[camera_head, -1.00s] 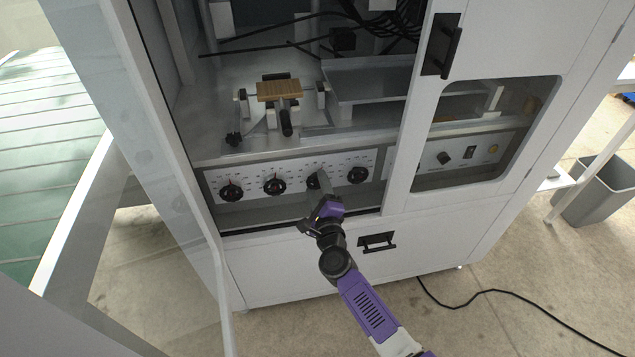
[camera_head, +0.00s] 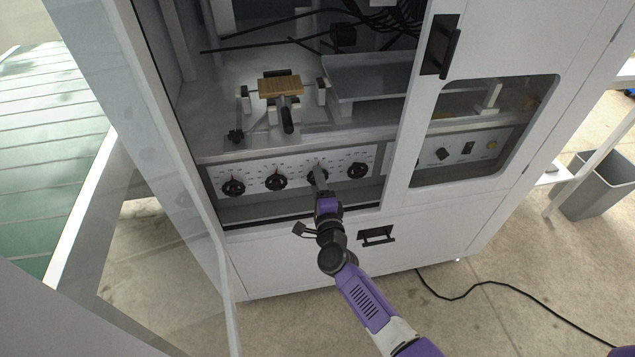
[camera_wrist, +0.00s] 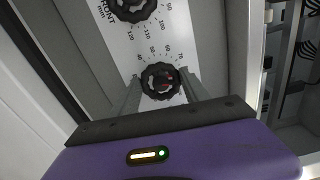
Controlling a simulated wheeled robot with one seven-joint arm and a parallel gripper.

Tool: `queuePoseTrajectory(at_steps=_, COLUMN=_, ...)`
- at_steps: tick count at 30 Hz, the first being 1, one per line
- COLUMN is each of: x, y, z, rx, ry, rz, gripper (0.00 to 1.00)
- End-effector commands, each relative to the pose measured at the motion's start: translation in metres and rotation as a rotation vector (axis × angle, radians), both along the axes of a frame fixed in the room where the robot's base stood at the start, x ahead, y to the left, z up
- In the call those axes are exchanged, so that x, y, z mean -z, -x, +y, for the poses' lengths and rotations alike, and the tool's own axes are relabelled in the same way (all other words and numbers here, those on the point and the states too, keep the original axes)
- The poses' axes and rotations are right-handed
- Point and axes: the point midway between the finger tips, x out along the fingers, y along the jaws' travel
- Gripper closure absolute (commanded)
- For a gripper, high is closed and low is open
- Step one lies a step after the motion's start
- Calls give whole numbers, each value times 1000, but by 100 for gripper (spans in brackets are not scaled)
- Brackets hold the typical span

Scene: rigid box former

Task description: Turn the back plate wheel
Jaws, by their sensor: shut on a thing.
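A white panel (camera_head: 297,166) low in the cabinet carries a row of black wheels. My gripper (camera_head: 318,178) is at the third wheel from the left (camera_head: 319,171), which it partly covers. I cannot read a label naming the back plate.
Other wheels stand at left (camera_head: 233,188), second (camera_head: 275,182) and right (camera_head: 357,170). A wooden block (camera_head: 281,87) sits on a mechanism above the panel. An open glass door (camera_head: 190,200) hangs to the left. A drawer handle (camera_head: 376,236) is right of my arm.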

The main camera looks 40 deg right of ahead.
Motion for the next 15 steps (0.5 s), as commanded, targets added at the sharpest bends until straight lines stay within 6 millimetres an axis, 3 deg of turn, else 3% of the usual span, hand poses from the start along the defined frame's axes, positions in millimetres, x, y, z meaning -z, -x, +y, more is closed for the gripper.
queuePoseTrajectory(at_steps=5, x=1, y=0, z=1, rx=-3, ry=-1, rz=1, gripper=87)
queuePoseTrajectory(at_steps=6, x=1, y=0, z=1, rx=-3, ry=-2, rz=1, gripper=43)
queuePoseTrajectory(at_steps=9, x=1, y=0, z=1, rx=-2, ry=-2, rz=1, gripper=25)
queuePoseTrajectory(at_steps=15, x=0, y=0, z=0, rx=-1, ry=-1, rz=0, gripper=25)
